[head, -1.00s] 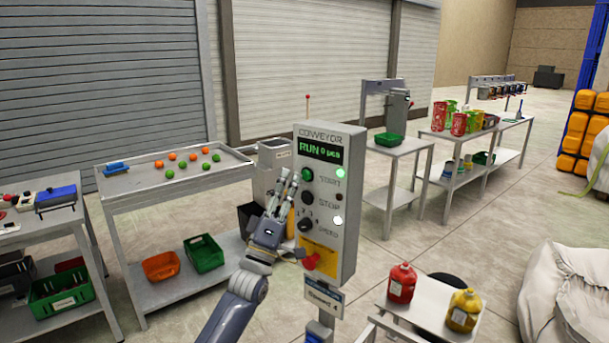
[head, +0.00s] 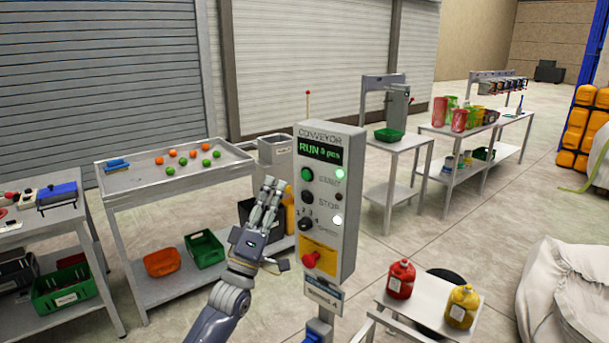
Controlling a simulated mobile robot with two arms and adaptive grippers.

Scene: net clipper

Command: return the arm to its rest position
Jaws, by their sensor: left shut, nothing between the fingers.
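My left gripper (head: 269,192) is shut and empty, with its fingers pointing up. It is just left of the grey conveyor control box (head: 348,190) and appears apart from it. The box has a green display reading RUN, a green START button (head: 307,174), a dark STOP button (head: 307,197), a speed knob (head: 305,224) and a red button (head: 311,260) on a yellow plate. Two lamps on its right side glow. My right gripper is out of view.
A grey cart (head: 122,200) with orange and green balls stands behind my left arm. A small table (head: 424,290) with red and yellow bottles is at the front right. Further tables (head: 400,148) stand behind the box.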

